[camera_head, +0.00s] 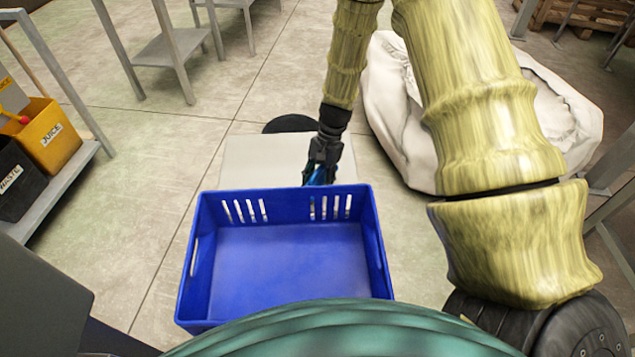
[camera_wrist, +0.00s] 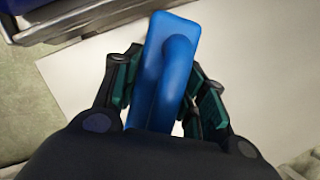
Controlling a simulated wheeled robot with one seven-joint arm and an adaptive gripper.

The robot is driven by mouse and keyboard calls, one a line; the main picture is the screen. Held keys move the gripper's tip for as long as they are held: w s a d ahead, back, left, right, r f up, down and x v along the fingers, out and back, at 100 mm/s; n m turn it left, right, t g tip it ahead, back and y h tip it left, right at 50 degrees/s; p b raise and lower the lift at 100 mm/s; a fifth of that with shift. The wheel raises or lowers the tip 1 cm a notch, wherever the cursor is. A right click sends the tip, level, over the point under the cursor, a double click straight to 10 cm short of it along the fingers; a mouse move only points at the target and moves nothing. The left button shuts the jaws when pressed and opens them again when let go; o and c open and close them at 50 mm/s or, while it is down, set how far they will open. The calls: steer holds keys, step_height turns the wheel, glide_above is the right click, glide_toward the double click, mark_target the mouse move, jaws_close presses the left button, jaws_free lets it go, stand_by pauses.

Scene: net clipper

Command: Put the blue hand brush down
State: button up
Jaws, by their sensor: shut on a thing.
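The blue hand brush (camera_wrist: 178,62) is between the fingers of my gripper (camera_wrist: 166,92) in the wrist view, with its handle toward the camera. My gripper is shut on it. In the head view, my gripper (camera_head: 321,160) points down behind the far wall of the blue crate, and only a small blue part of the brush (camera_head: 318,176) shows. Both are at the right edge of a pale flat surface (camera_head: 255,160). I cannot tell whether the brush touches that surface. The brush's underside is hidden.
An empty blue crate (camera_head: 372,230) stands close in front of me. A large white sack (camera_head: 400,130) lies at the right. A yellow bin (camera_head: 50,135) and a black bin (camera_head: 22,185) stand on a rack at the left. Grey tables stand at the back left.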

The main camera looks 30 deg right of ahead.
steer(key=shift+f, duration=0.15)
steer(key=o, duration=1.3)
steer(key=shift+o, duration=0.2)
steer(key=p+v, duration=0.1)
steer(key=v, duration=1.1)
steer(key=shift+p, duration=0.4)
